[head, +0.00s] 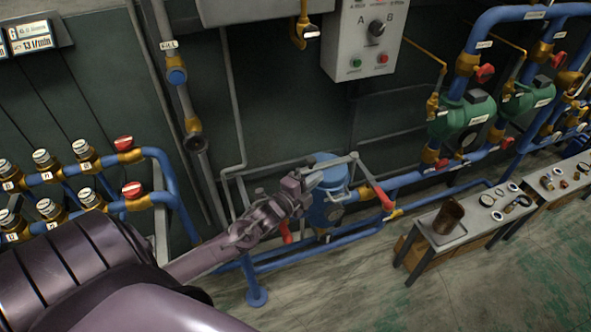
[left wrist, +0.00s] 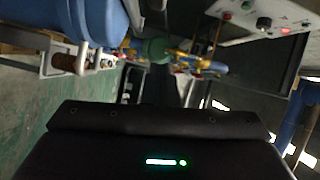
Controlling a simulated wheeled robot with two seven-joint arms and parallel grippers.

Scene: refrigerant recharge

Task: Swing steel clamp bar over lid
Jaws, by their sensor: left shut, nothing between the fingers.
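The blue vessel (head: 326,206) stands low against the wall in the head view, with its round blue lid (head: 331,177) on top. A thin grey steel bar (head: 338,163), seemingly the clamp bar, runs across the lid's top. My left gripper (head: 307,184) is at the left side of the lid, shut and empty, close to the bar's left end. I cannot tell whether it touches the bar. In the left wrist view a large blue rounded body (left wrist: 92,22), likely the vessel, fills the top left corner. The fingertips are hidden there. My right gripper is not in view.
A red-ended lever (head: 384,198) is right of the vessel. Blue pipes (head: 430,174) run along the wall. A grey bench (head: 450,240) with a brown cup (head: 448,216) and small parts stands to the right. A control box (head: 366,40) hangs above. Floor before the bench is clear.

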